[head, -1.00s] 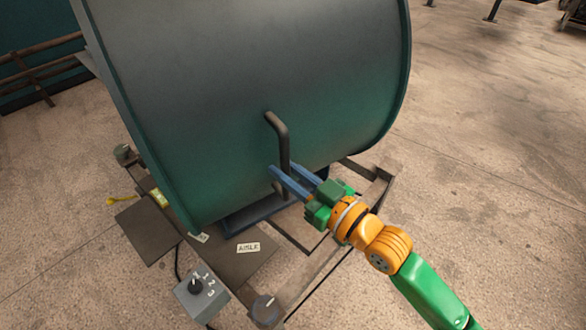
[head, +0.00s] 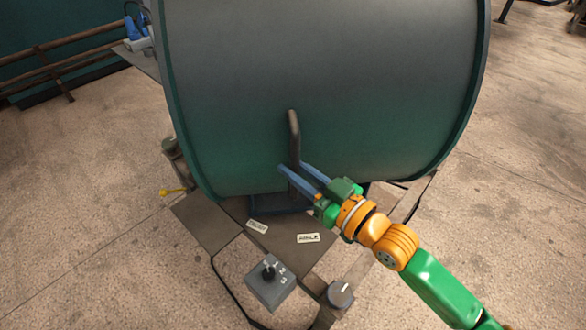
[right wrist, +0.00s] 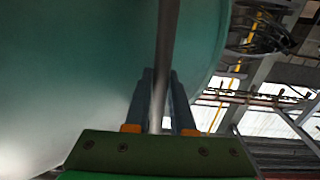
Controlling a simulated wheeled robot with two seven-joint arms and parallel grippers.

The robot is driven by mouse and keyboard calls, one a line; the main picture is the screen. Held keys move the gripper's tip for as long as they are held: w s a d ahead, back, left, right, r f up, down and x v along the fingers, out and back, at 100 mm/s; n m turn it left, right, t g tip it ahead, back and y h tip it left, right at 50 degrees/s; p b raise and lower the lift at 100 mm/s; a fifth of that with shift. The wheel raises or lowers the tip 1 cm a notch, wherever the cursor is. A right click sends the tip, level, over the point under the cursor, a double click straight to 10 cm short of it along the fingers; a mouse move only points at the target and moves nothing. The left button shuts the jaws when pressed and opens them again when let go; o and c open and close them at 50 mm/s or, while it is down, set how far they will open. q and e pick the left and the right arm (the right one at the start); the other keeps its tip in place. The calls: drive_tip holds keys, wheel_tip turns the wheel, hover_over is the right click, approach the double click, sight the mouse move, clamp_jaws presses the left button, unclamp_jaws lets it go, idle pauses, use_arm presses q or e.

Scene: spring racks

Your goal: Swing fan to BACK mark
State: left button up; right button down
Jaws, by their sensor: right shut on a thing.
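The fan is a large dark green drum (head: 330,75) on a low stand. An upright bar handle (head: 294,130) is fixed to its curved side. My right gripper (head: 293,168) is shut around the handle's lower part. In the right wrist view the handle (right wrist: 168,40) runs down between the two fingers (right wrist: 161,82), with the drum (right wrist: 70,70) behind it. Two small pale labels lie on the base plate below the drum: the right label (head: 307,238) seems to read AISLE, and the left label (head: 257,226) is too small to read. My left gripper is not in view.
A grey switch box (head: 268,287) with a numbered dial stands in front of the base, and a round knob (head: 340,293) is to its right. A yellow piece (head: 173,191) sticks out at left. A wooden rail (head: 60,65) stands far left. Open floor lies at both sides.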

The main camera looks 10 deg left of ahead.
drive_tip(key=shift+r, duration=0.2)
drive_tip(key=c, duration=1)
unclamp_jaws()
drive_tip(key=shift+c, duration=0.2)
drive_tip(key=shift+s+d+f, duration=0.1)
drive_tip(key=b+v, duration=0.1)
drive_tip(key=v, duration=0.5)
drive_tip(key=shift+d+f+b, duration=0.1)
drive_tip(key=shift+f+b, duration=0.05)
drive_tip(key=shift+b, duration=0.25)
drive_tip(key=shift+s+d+r, duration=0.2)
drive_tip(key=shift+s+d, duration=0.05)
drive_tip(key=shift+s, duration=0.05)
